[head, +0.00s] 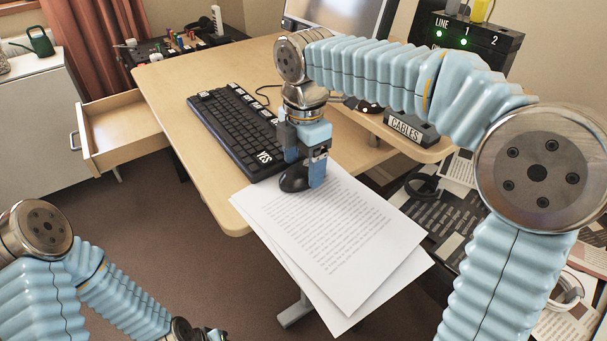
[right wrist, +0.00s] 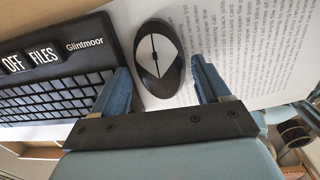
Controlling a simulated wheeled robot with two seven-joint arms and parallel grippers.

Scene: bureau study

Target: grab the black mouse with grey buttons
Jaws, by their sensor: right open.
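The black mouse with grey buttons (right wrist: 158,52) lies on the printed paper next to the keyboard. In the head view the mouse (head: 292,179) is partly covered by my right gripper (head: 304,172). In the right wrist view my right gripper (right wrist: 165,88) is open, with one blue finger on each side of the mouse's near end. I cannot tell whether the fingers touch it. My left arm is at the lower left of the head view; its gripper is mostly cut off at the bottom edge.
A black keyboard (head: 235,122) lies left of the mouse. Loose printed sheets (head: 345,235) overhang the desk's (head: 180,100) front edge. An open drawer (head: 125,128) juts out at left.

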